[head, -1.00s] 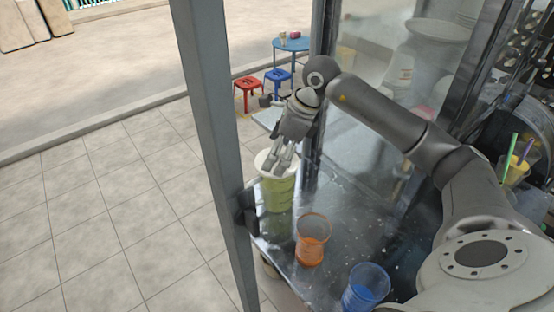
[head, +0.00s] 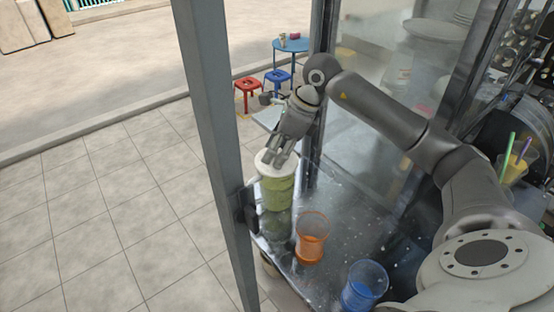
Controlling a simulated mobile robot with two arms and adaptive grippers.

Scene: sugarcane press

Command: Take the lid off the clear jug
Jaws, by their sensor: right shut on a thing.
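The clear jug (head: 277,195) holds yellow-green juice and stands near the left edge of the metal counter, beside the grey post. Its white lid (head: 266,168) is at the jug's top. My right gripper (head: 274,161) reaches down from above, with its fingers shut on the lid. The fingers hide part of the lid. I cannot tell whether there is a gap between lid and rim. My left gripper is not in view.
An orange cup (head: 312,238) and a blue cup (head: 365,287) stand on the metal counter (head: 340,215) to the jug's right. A grey post (head: 215,130) rises close at the left. Stools and a blue table (head: 291,45) are far behind.

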